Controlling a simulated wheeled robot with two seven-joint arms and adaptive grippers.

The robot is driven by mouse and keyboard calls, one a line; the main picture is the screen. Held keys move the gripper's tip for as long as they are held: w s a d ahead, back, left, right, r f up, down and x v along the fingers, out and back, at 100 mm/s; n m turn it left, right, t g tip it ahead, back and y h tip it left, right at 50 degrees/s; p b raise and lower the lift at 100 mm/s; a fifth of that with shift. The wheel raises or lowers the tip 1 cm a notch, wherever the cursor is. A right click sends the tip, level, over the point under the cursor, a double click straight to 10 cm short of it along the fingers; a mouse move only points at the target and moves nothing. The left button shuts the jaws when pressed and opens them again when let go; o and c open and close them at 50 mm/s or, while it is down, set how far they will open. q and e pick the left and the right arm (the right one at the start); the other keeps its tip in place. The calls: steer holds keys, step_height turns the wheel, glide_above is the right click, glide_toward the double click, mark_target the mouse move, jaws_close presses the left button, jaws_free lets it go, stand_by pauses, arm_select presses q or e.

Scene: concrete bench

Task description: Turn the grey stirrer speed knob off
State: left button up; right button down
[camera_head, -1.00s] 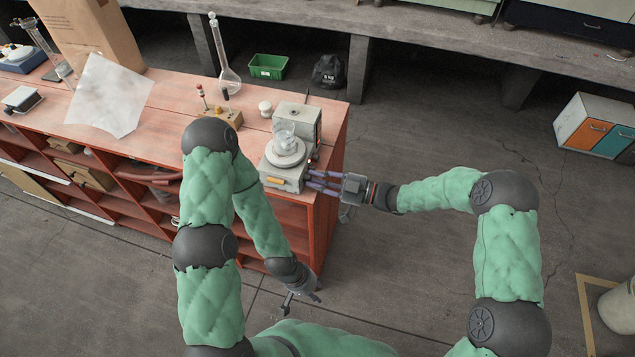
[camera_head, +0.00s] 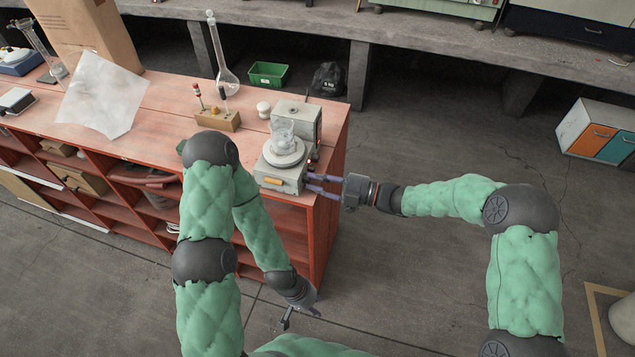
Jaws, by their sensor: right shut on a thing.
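The stirrer (camera_head: 282,176) is a pale grey box with a round top plate (camera_head: 284,153), standing at the right end of the red-topped bench.
A grey box device (camera_head: 297,117) stands just behind the stirrer. A wooden block with small bottles (camera_head: 217,120), a tall flask (camera_head: 228,80) and a white sheet (camera_head: 100,95) are farther left on the bench (camera_head: 165,100).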

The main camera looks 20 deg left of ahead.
steer(key=shift+s+f, duration=0.1)
steer(key=shift+f, duration=0.2)
steer(key=c, duration=1.1)
jaws_free()
steer(key=shift+c, duration=0.2)
steer(key=shift+o, duration=0.4)
steer(key=shift+r, duration=0.1)
steer(key=shift+r, duration=0.1)
